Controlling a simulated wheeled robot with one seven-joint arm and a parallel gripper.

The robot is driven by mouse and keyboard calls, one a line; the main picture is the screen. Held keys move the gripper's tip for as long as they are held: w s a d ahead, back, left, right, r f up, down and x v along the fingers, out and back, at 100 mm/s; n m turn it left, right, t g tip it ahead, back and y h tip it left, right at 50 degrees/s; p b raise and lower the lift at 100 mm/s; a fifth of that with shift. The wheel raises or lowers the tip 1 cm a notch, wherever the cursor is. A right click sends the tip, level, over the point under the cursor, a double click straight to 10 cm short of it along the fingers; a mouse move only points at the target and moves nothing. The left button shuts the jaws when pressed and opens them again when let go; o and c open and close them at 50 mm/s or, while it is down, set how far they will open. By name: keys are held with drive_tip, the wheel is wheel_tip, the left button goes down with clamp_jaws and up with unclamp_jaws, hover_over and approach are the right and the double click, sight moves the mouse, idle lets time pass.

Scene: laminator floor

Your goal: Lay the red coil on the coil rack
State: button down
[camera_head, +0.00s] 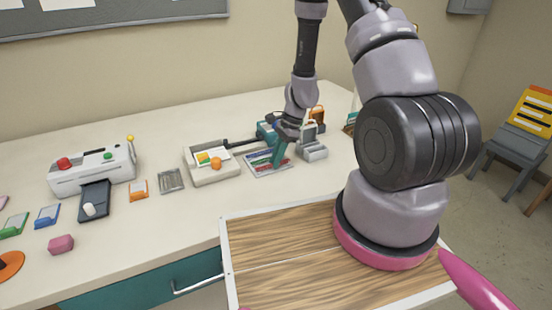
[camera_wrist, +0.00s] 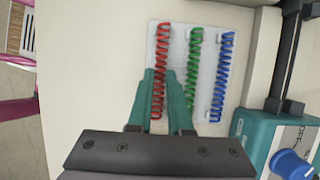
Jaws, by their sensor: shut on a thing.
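The coil rack (camera_wrist: 206,75) is a pale flat plate in the wrist view; it also shows on the bench in the head view (camera_head: 286,169). A green coil (camera_wrist: 193,62) and a blue coil (camera_wrist: 222,75) lie on it side by side. The red coil (camera_wrist: 163,45) is over the rack's left edge, roughly parallel to the green one. My gripper (camera_wrist: 160,80), with teal fingers, is shut on the red coil's near half. Whether the red coil touches the rack, I cannot tell. In the head view my gripper (camera_head: 279,152) is low over the rack.
A teal machine with a blue knob (camera_wrist: 292,165) stands close to the right of my gripper. A grey slotted piece (camera_head: 171,180) and a white machine (camera_head: 92,168) stand farther left.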

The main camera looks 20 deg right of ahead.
drive_tip(key=c, duration=0.8)
unclamp_jaws()
drive_tip(key=shift+o, duration=0.2)
drive_tip(key=s+d+r+n+t, duration=0.2)
drive_tip(key=r+n, duration=0.1)
drive_tip(key=r, duration=1.2)
drive_tip(key=s+d+r+n+t, duration=0.1)
drive_tip(key=r+n, duration=0.2)
drive_tip(key=r, duration=1.3)
drive_tip(key=s+d+r+n+t+h, duration=0.1)
drive_tip(key=s+r+n+t, duration=0.4)
drive_tip(key=s+r, duration=0.8)
drive_tip(key=shift+s+d+r+n+h, duration=0.2)
drive_tip(key=shift+s+d+n+h, duration=0.15)
drive_tip(key=shift+s+h, duration=0.4)
